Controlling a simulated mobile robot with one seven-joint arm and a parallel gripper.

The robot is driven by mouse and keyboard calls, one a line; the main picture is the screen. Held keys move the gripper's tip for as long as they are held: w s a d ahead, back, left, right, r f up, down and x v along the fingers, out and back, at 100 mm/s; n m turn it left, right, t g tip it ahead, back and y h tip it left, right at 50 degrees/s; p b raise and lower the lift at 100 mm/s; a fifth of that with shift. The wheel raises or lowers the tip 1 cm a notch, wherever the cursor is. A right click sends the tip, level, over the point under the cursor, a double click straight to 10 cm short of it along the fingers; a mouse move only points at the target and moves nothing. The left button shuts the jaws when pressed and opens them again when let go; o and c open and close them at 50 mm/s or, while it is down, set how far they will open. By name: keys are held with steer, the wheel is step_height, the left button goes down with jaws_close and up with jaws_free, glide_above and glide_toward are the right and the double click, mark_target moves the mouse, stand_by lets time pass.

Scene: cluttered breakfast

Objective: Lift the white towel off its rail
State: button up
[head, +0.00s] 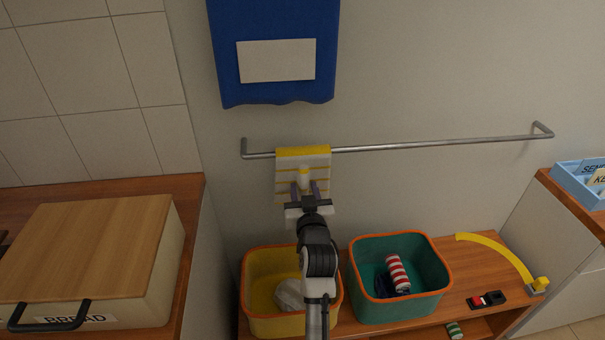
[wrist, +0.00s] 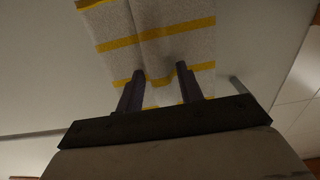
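The white towel (head: 288,165) with yellow stripes hangs over the left end of the metal rail (head: 430,144). It also shows in the wrist view (wrist: 110,28), with a raised fold down its middle. My gripper (head: 306,188) is in front of the towel's lower part, below the rail. In the wrist view, its two dark fingers (wrist: 160,88) stand apart, with the lower part of the fold between or just behind them. I cannot tell whether they touch the cloth. My gripper hides part of the towel's lower edge.
A blue hanging (head: 228,60) with a white panel is above the towel. Below stand a yellow bin (head: 262,325) and a green bin (head: 400,307), both with things inside. A bread box (head: 90,240) is at left, a blue tray (head: 577,190) at right. The rail's right stretch is bare.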

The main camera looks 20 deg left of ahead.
mark_target(303, 167)
jaws_close()
steer(key=shift+r, duration=0.15)
steer(key=shift+r+p, duration=2.45)
steer(key=shift+r, duration=0.85)
steer(key=shift+s+f, duration=0.1)
steer(key=shift+s, duration=0.05)
steer(key=shift+f+b+v, duration=0.15)
steer(key=shift+b+v, duration=0.1)
steer(key=shift+v, duration=0.8)
steer(key=shift+f+b+v, duration=0.2)
steer(key=shift+v, duration=0.8)
steer(key=b+v, duration=0.1)
steer(key=v, duration=0.5)
steer(key=shift+s+b, duration=0.25)
steer(key=shift+b, duration=0.1)
steer(key=shift+d, duration=0.15)
